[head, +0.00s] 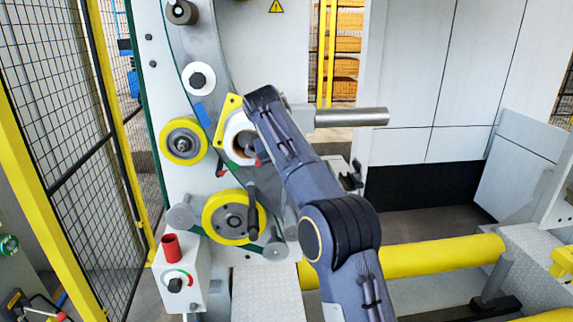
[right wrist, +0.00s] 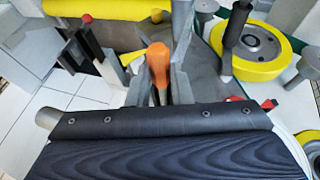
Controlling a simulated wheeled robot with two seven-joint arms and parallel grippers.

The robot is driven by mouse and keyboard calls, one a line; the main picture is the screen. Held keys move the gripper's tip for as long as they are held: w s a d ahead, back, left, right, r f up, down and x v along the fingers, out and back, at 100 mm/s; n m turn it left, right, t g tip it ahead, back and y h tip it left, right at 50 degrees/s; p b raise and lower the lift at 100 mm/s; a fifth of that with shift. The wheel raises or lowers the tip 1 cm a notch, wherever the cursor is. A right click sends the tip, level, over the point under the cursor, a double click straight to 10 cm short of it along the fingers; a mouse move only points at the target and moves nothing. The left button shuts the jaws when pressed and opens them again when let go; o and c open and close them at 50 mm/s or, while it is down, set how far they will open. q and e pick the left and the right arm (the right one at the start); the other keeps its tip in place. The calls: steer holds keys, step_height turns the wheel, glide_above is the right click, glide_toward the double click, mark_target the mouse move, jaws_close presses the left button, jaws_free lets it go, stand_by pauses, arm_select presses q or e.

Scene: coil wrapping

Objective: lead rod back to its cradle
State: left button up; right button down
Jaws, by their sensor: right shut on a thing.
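My left gripper is not in view.
Yellow-rimmed wheels (head: 183,141) and a white-ringed yellow plate (head: 229,103) crowd the left of my gripper. An orange handle (right wrist: 158,62) stands between grey uprights. A yellow roller (head: 440,256) lies at lower right. A mesh fence (head: 48,75) bounds the left.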

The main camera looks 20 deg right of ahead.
steer(key=c, duration=1.2)
jaws_free()
steer(key=p+v, duration=0.2)
steer(key=v, duration=0.6)
steer(key=s+d+f+n+y+b, duration=0.1)
steer(key=s+d+f+y, duration=0.15)
steer(key=s, duration=0.45)
steer(key=s+d+f+y+b, duration=0.1)
steer(key=s+d+f+y, duration=0.2)
steer(key=s, duration=0.5)
steer(key=s+a+f+t+y+b, duration=0.1)
steer(key=s+a+f, duration=0.5)
steer(key=s+f, duration=0.3)
steer(key=s+a+f+t+y+b, duration=0.1)
steer(key=s+a+f+y, duration=0.1)
steer(key=s+a+f, duration=0.4)
steer(key=s+f, duration=0.4)
steer(key=s, duration=0.5)
steer(key=shift+a+f+b, duration=0.25)
steer(key=shift+b, duration=0.05)
